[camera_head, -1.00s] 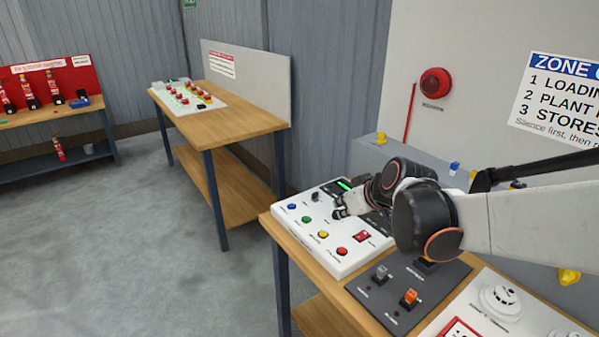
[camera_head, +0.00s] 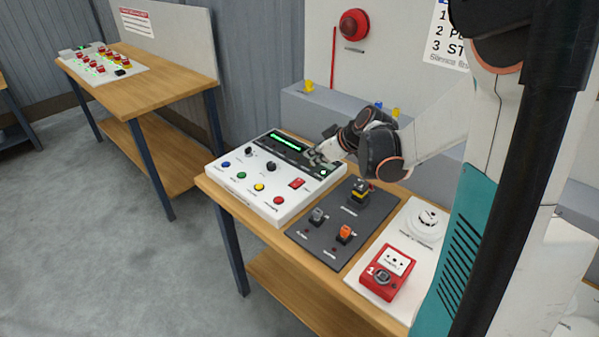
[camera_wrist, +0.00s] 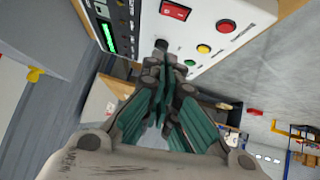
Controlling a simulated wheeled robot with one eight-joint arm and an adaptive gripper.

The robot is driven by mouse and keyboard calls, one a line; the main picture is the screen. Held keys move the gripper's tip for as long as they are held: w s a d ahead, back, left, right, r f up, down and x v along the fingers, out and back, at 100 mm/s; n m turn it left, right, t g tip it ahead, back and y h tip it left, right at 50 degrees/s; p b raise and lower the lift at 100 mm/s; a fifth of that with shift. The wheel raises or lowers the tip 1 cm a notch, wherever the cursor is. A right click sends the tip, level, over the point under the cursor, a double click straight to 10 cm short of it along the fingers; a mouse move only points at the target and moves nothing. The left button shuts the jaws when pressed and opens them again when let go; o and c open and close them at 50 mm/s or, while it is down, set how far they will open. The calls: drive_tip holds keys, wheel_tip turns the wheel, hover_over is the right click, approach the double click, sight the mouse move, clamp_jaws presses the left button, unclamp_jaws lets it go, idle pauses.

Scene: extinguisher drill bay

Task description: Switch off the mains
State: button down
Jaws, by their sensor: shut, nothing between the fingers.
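A white control panel (camera_head: 262,210) sits on the wooden bench. It carries a red rocker switch (camera_head: 297,183), which also shows at the top of the wrist view (camera_wrist: 175,10). Its label is too small to read, so I cannot tell whether it is the mains switch or which way it is set. A green strip display (camera_head: 289,140) is lit. My gripper (camera_head: 313,157) is shut and empty over the panel's back right part, behind the rocker. In the wrist view its fingertips (camera_wrist: 165,68) appear close to a dark knob (camera_wrist: 161,44); contact is unclear.
Blue, green, yellow and red buttons (camera_head: 278,200) line the panel's front. Right of it, a dark plate (camera_head: 327,242) bears a yellow-and-black switch (camera_head: 360,191) plus grey and orange switches. A red call point (camera_head: 387,273) stands farther right. Floor at left is clear.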

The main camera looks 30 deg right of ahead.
drive_tip(key=shift+f, duration=0.1)
drive_tip(key=b, duration=0.3)
hover_over(300, 182)
drive_tip(key=f, duration=0.7)
drive_tip(key=shift+a, duration=0.3)
wheel_tip(300, 182, down, 2)
drive_tip(key=shift+w+d+f+b, duration=0.1)
drive_tip(key=shift+d+f+b, duration=0.1)
drive_tip(key=shift+b, duration=0.4)
drive_tip(key=shift+f, duration=0.7)
